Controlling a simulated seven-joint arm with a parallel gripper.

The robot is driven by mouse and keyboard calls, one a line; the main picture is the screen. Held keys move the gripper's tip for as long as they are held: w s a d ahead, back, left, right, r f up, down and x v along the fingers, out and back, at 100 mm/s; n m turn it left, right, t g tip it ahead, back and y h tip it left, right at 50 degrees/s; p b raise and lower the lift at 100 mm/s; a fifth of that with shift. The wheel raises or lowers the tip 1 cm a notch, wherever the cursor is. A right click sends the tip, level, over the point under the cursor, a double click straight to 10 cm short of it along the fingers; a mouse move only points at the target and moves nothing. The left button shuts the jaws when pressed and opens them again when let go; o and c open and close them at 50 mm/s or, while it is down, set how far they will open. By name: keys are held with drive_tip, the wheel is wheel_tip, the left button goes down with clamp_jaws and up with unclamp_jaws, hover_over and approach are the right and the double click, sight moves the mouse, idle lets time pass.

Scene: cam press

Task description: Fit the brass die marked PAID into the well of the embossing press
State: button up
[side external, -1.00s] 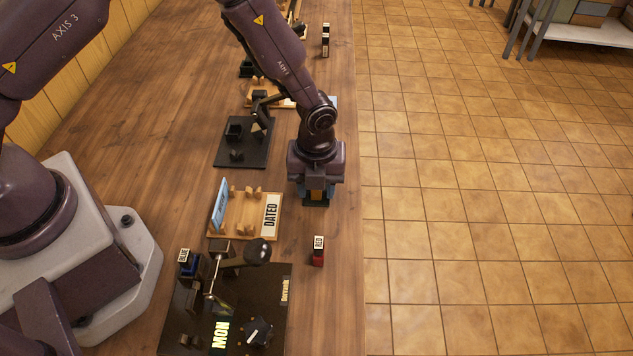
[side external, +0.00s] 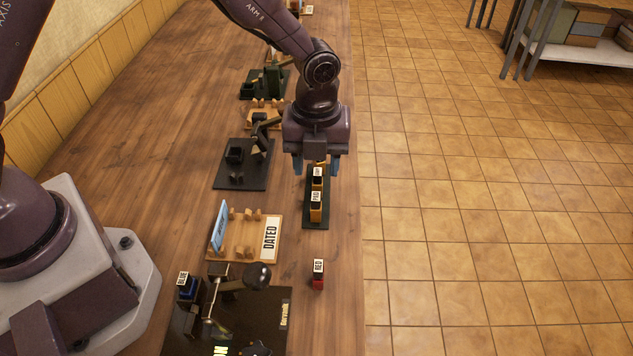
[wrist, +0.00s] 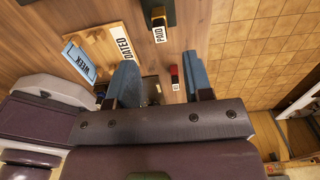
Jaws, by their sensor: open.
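The brass die marked PAID (side external: 316,213) stands upright on a dark green tray (side external: 316,224) in the side view. Its PAID label also shows at the top of the wrist view (wrist: 158,34). A second brass die (side external: 318,184) stands behind it, its label too small to read. My gripper (side external: 317,172) is open and empty, above the far end of the tray, its blue fingers apart from the PAID die. A black press with a lever and a dark square well (side external: 235,155) stands left of the tray; I cannot tell for sure that it is the embossing press.
A wooden rack (side external: 246,255) with a DATED plate lies nearer the camera. A red block labelled RED (side external: 318,280) stands in front of the tray. A black-based lever device (side external: 260,318) is at the front.

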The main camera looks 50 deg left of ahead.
drive_tip(key=shift+r, duration=0.85)
drive_tip(key=s+a+r+n+t, duration=0.2)
drive_tip(key=s+a+r+n, duration=0.15)
drive_tip(key=r+n, duration=0.5)
drive_tip(key=s+a+r+n+t, duration=0.1)
drive_tip(key=s+a+r+n, duration=0.3)
drive_tip(key=s+r+n, duration=0.2)
drive_tip(key=s+a+r+n+t, duration=0.2)
drive_tip(key=s+a+r+n, duration=0.2)
drive_tip(key=s+n, duration=0.6)
wheel_tip(320, 180, up, 3)
drive_tip(key=shift+a+f+n+t, duration=0.1)
drive_tip(key=shift+a+n+t, duration=0.25)
drive_tip(key=shift+n, duration=0.5)
drive_tip(key=shift+o, duration=0.5)
drive_tip(key=shift+s+n, duration=0.25)
drive_tip(key=shift+n, duration=0.15)
